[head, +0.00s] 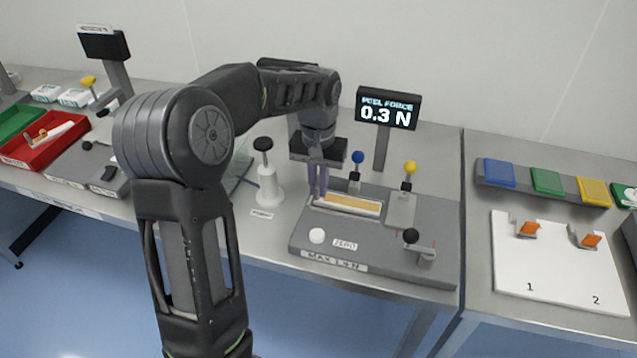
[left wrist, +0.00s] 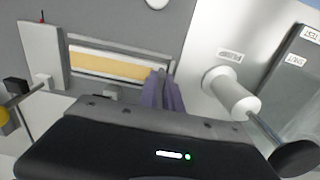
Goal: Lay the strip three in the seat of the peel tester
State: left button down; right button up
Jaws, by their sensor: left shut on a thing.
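The peel tester (head: 378,262) is a grey block on the middle bench, with a display reading 0.3 N behind it. A tan strip with a white edge (head: 352,204) lies along the tester's seat (left wrist: 72,42), between its raised rails; no number is legible on it. The strip also shows in the left wrist view (left wrist: 110,65). My left gripper (head: 317,193) points down at the strip's left end, its purple fingers (left wrist: 163,92) shut on that end. The fingers hide the gripped end, and I cannot tell whether the strip rests fully on the seat floor. My right gripper is out of view.
Blue (head: 357,158), yellow (head: 409,168) and black (head: 411,236) knobs stand on the tester. At right, a white board (head: 555,268) carries orange pieces; a red tray (head: 42,142) is far left.

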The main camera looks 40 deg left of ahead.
pick_arm(q)
jog(key=c, duration=2)
grip_release()
jog(key=shift+f, duration=0.1)
jog(key=o, duration=0.5)
jog(key=shift+c, duration=0.2)
jog(key=shift+r, duration=0.2)
notch_tip(320, 180, up, 8)
jog(key=shift+r, duration=0.1)
notch_tip(320, 180, up, 4)
jog(key=shift+f+p, duration=0.1)
jog(key=shift+p, duration=1.15)
